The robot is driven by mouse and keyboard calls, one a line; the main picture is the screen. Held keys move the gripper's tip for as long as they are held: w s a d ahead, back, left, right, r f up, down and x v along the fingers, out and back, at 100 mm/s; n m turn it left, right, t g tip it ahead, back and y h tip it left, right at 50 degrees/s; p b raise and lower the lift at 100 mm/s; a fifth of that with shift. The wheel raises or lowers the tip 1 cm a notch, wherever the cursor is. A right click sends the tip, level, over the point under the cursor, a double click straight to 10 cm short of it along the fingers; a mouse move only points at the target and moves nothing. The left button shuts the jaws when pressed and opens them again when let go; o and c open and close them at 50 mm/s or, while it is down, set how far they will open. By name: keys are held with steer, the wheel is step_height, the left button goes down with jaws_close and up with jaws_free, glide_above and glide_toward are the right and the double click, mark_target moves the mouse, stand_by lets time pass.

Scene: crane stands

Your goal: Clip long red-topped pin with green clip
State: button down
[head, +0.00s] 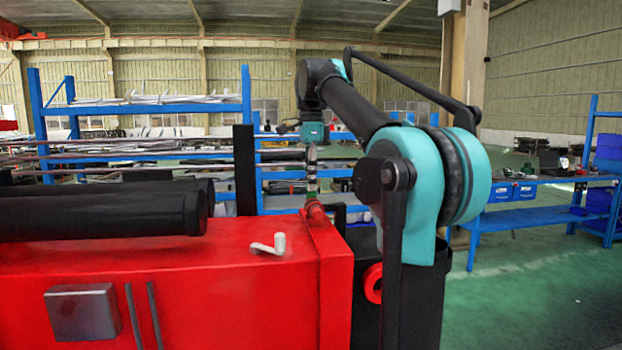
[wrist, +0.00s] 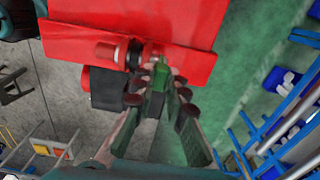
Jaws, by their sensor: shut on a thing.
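My gripper (head: 311,172) points down above the right end of the red block. In the wrist view my gripper (wrist: 159,82) is closed around the green clip (wrist: 160,74), which shows between the fingertips. The clip also shows as a small green patch in the head view (head: 311,187). A red-topped pin (wrist: 106,52) with a pale band and a dark collar lies just left of the clip. In the head view the red pin top (head: 316,213) sits just below the fingertips. I cannot tell whether the clip touches the pin; its lower part is hidden.
The red block (head: 240,300) carries black cylinders (head: 90,218) and a pale handle (head: 269,245). A black block (wrist: 108,90) stands beside the pin.

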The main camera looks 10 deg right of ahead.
steer(key=shift+f, duration=0.1)
steer(key=c, duration=1.5)
jaws_free()
steer(key=shift+o, duration=0.2)
steer(key=shift+r, duration=2.45)
